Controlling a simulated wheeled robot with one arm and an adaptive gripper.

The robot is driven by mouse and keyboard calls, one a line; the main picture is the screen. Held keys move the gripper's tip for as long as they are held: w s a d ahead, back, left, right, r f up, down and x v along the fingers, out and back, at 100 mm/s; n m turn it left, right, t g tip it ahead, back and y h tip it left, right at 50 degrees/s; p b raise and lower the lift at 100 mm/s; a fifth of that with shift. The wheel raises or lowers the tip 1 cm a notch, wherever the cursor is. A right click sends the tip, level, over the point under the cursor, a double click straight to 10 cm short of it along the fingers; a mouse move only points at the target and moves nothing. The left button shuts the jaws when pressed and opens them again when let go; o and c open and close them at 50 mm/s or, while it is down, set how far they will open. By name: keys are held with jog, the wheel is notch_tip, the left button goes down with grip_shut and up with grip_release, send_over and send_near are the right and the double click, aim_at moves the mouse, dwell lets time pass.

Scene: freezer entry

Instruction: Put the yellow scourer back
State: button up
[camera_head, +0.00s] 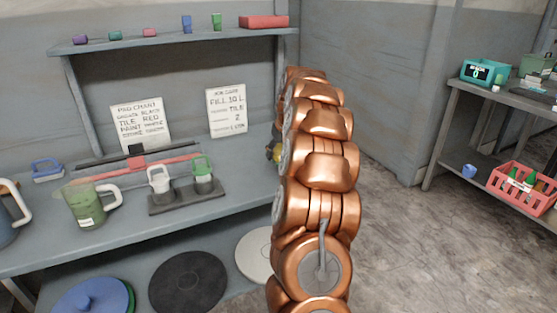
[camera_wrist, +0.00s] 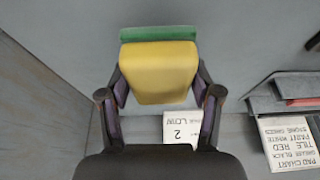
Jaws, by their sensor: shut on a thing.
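The yellow scourer (camera_wrist: 158,75) is a yellow block with a green layer (camera_wrist: 158,34) along its far edge. It is between the two fingers of my gripper (camera_wrist: 159,88) in the wrist view, and the gripper is shut on it. In the head view my copper arm hides most of the gripper. Only a small dark and yellow bit shows at the arm's left edge, above the right end of the bench (camera_head: 240,180). I cannot tell whether the scourer touches any surface.
A wall shelf (camera_head: 170,40) holds several small blocks and a red box (camera_head: 263,22). Two signs (camera_head: 140,124) (camera_head: 226,110) lean at the bench's back. A green jug (camera_head: 88,205) and a caddy (camera_head: 187,197) stand on the bench. A red basket (camera_head: 522,188) is far right. Floor between is clear.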

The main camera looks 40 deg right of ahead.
jog(key=shift+w, duration=0.25)
jog(key=shift+w+d, duration=0.1)
jog(key=shift+w, duration=0.05)
jog(key=shift+f, duration=1.75)
jog(key=shift+f, duration=0.15)
jog(key=o, duration=1.1)
jog(key=v, duration=1.2)
